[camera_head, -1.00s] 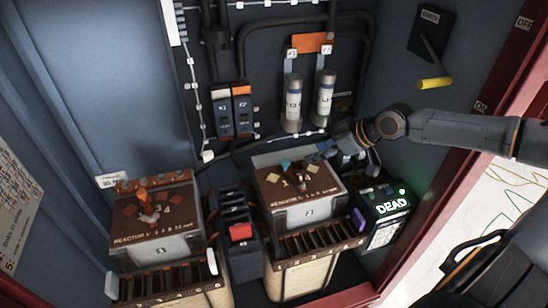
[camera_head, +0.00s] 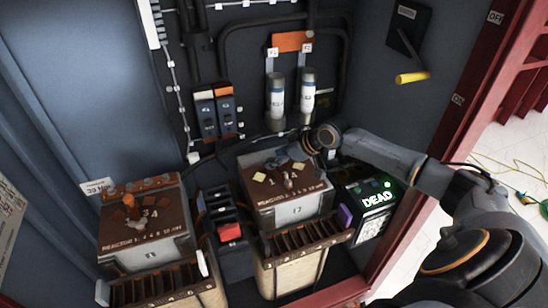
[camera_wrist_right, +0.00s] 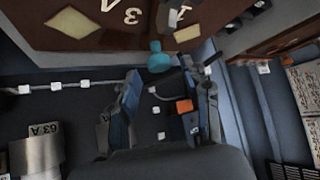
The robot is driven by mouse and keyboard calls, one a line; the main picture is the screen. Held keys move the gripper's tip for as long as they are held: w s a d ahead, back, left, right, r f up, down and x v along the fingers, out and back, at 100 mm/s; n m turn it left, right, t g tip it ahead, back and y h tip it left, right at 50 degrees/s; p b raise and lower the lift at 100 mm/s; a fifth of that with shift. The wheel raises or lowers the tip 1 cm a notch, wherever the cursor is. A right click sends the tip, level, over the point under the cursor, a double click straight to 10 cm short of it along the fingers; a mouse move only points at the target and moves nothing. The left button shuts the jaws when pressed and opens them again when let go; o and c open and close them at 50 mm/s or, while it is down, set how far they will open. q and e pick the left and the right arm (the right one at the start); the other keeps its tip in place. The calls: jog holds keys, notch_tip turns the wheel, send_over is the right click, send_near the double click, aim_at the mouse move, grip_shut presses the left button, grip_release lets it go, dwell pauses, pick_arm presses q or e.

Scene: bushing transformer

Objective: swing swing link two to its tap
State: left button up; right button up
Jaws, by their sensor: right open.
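The right-hand reactor box (camera_head: 290,208), with a brown top and pale tap plates (camera_head: 258,176), stands in the middle of the head view. My right gripper (camera_head: 284,160) is low over the back of its top. In the right wrist view its fingers (camera_wrist_right: 168,92) are apart. A teal knob (camera_wrist_right: 160,62) shows just beyond and between the fingertips, near the edge of the brown top, not gripped. In the head view my gripper hides the knob. My left gripper is not in view.
A box reading DEAD (camera_head: 373,198) stands right of the reactor. Two grey cylinders (camera_head: 276,98) rise behind it. A handle with a yellow grip (camera_head: 412,77) is on the right wall. A red switch unit (camera_head: 229,232) stands between the reactors.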

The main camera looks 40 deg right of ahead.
jog(key=shift+x, duration=0.95)
jog(key=shift+c, duration=0.2)
grip_shut()
